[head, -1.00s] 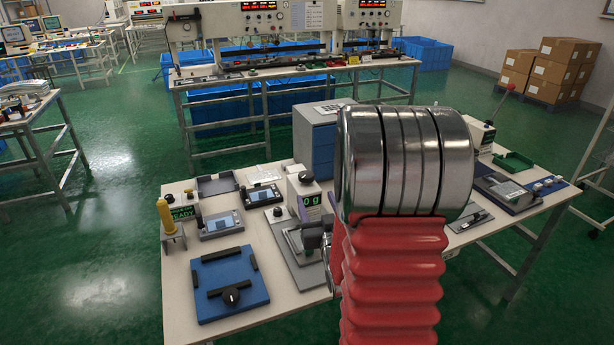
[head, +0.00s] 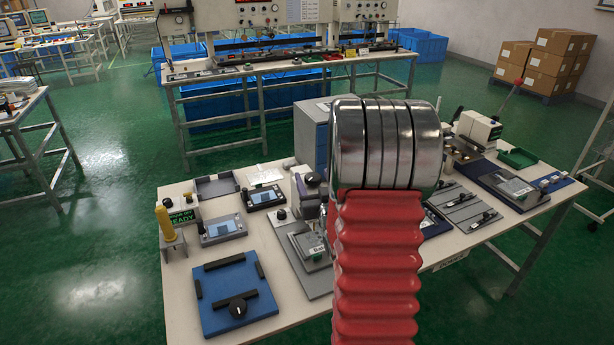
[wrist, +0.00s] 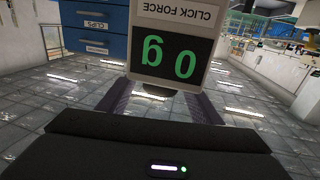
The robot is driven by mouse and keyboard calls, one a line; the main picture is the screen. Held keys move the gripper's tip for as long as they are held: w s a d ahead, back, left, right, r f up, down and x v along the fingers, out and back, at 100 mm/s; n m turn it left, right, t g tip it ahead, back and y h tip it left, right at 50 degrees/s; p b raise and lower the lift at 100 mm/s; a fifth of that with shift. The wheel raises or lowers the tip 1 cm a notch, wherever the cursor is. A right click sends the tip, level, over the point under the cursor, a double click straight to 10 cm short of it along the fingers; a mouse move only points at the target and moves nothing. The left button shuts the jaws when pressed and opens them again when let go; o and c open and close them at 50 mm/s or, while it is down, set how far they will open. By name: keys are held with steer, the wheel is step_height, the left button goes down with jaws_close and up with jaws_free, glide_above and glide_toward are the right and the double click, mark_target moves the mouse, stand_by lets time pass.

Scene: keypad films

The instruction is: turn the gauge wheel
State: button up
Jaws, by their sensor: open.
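The white gauge (wrist: 170,45) fills the upper middle of the wrist view, upside down, with "CLICK FORCE" lettering and a green "0 g" reading. A dark round part (wrist: 152,94), which looks like its wheel, shows at the edge of the gauge below the display. My gripper (wrist: 157,93) is open, with one finger on each side of that part; I cannot tell whether either touches it. In the head view, the gauge (head: 299,183) is partly hidden by my gripper (head: 311,207) and arm.
A blue drawer cabinet (head: 311,135) stands close behind the gauge. A blue fixture plate (head: 235,292) with a black knob lies front left. A yellow-handled tool (head: 164,222) stands at the left edge. Small devices crowd the bench (head: 180,320); its front left corner is bare.

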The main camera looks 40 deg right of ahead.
steer(key=shift+w+d, duration=0.15)
steer(key=c, duration=1.1)
steer(key=shift+o, duration=0.2)
